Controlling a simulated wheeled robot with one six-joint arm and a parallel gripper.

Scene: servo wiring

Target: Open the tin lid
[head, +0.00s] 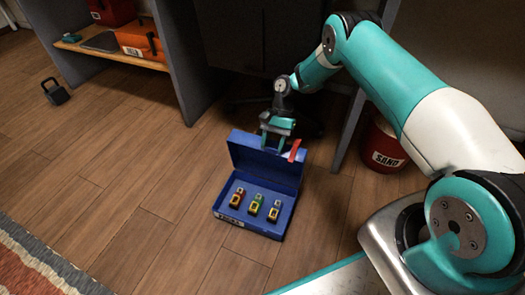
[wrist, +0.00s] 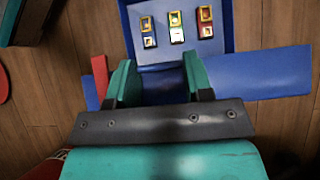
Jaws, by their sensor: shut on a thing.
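The blue tin (head: 246,228) sits on the wooden floor with its lid (head: 250,157) raised steeply, so its inside shows. Three small pieces with yellow, red and green parts stand in a row in it. My gripper (head: 276,140) is at the lid's upper edge, shut on the lid. A red strip (head: 294,150) is at the lid's right end, beside my gripper. In the wrist view the lid (wrist: 262,73) passes between my gripper's teal fingers (wrist: 158,85), and the tin's inside (wrist: 186,55) shows beyond. The exact contact is partly hidden by the fingers.
A red bucket marked SAND (head: 384,148) stands to the right, behind my arm. A grey panel (head: 180,60) and a shelf (head: 110,47) with an orange case (head: 141,40) are at the back left. A kettlebell (head: 55,92) and striped rug (head: 38,262) are left. Floor around the tin's front is clear.

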